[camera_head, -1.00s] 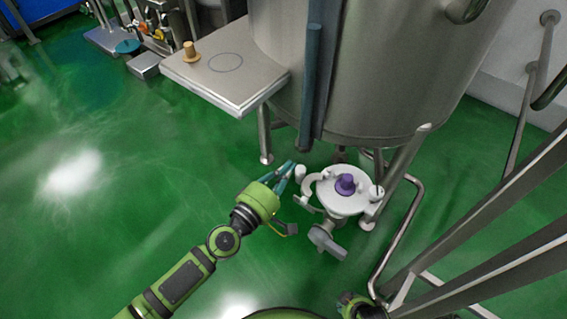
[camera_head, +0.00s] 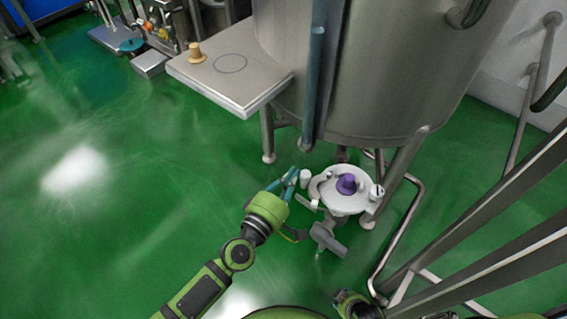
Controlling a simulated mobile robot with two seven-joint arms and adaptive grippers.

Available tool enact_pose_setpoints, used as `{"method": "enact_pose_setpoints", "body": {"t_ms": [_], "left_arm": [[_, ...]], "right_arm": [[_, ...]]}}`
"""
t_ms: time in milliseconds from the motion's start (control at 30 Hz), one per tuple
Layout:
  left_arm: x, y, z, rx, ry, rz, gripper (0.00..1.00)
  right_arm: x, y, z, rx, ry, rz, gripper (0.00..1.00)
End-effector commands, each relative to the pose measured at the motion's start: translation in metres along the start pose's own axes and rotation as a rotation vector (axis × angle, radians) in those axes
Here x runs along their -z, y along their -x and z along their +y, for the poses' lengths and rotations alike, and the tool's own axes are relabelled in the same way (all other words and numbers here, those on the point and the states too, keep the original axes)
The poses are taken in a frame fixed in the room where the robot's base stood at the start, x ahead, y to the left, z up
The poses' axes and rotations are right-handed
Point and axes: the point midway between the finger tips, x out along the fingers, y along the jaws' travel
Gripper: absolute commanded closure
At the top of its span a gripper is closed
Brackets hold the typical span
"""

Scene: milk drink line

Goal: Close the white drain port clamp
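The white drain port clamp (camera_head: 318,187) sits around the port with the purple cap (camera_head: 346,184), under the steel tank. Its curved left half lies close against the round white body, and a white knob (camera_head: 306,179) stands at its left end. Whether the halves fully meet is too small to tell. My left gripper (camera_head: 292,176), with teal fingers, is just left of the knob, very near or touching it. Its fingers are close together, and I cannot tell whether they are shut. No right gripper fingers show; a green and dark part of mine is at the bottom edge.
A grey valve handle (camera_head: 327,238) hangs below the port. The steel tank (camera_head: 375,80) and its legs stand behind. A steel side shelf (camera_head: 228,68) with a tan peg (camera_head: 195,52) juts out left. Steel rails (camera_head: 490,235) cross at right. The green floor at left is clear.

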Motion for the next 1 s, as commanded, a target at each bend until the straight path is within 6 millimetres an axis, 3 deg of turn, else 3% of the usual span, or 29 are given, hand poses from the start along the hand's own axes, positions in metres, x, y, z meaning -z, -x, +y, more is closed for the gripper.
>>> {"method": "enact_pose_setpoints", "body": {"t_ms": [100,500,1000], "left_arm": [[-0.011,0.008,0.004,0.006,0.006,0.071,1.00],[-0.044,0.023,0.001,0.003,0.002,0.075,1.00],[-0.088,0.022,0.001,0.002,0.001,0.075,1.00]], "right_arm": [[0.003,0.006,0.005,-0.005,0.010,0.045,0.60],[0.000,0.005,0.007,-0.006,0.015,0.071,0.60],[-0.006,0.009,0.007,-0.005,0.013,0.054,0.60]]}}
